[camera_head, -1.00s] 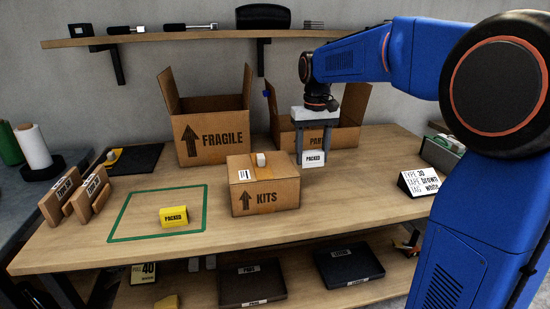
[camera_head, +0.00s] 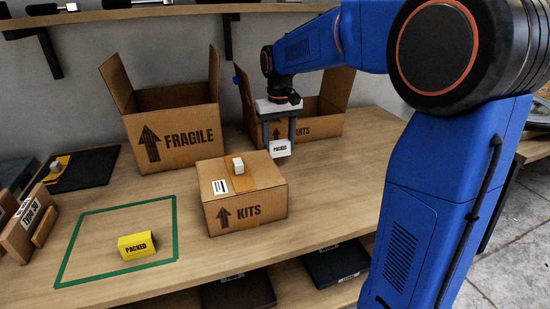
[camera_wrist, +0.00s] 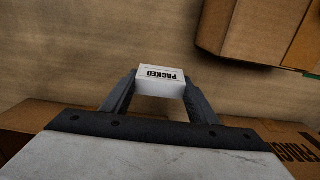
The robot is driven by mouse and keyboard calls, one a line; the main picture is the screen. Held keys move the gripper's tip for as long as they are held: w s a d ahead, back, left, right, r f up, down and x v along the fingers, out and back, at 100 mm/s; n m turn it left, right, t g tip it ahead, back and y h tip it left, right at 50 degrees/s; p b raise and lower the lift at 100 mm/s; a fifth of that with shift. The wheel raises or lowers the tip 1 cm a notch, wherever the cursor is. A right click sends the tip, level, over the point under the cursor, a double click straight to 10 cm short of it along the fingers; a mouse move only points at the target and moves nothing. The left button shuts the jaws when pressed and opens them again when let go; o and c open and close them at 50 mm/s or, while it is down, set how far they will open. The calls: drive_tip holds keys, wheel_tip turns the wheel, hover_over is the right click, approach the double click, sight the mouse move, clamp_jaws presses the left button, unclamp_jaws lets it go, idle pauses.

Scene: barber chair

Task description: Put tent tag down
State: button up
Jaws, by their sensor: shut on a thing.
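My gripper (camera_head: 279,147) is shut on a white tent tag (camera_head: 280,149) marked PACKED. It holds the tag above the wooden table, just behind and to the right of the KITS box. In the wrist view the tag (camera_wrist: 160,80) sits between the two fingers, with bare wood beneath it. A yellow tent tag (camera_head: 136,245) marked PACKED stands inside a green square outline (camera_head: 175,228) at the front left of the table. The closed KITS box (camera_head: 245,211) has a small pale block (camera_head: 238,166) and a white label on top.
The open FRAGILE box (camera_head: 175,133) and open PARTS box (camera_head: 318,125) stand at the back. A brown carton (camera_head: 38,228) is at the left edge, and a black mat (camera_head: 90,165) lies behind it. The table (camera_head: 340,200) right of KITS is clear.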

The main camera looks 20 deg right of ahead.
sight(279, 167)
drive_tip(key=shift+f, duration=2.45)
drive_tip(key=o, duration=1)
drive_tip(key=shift+f, duration=0.1)
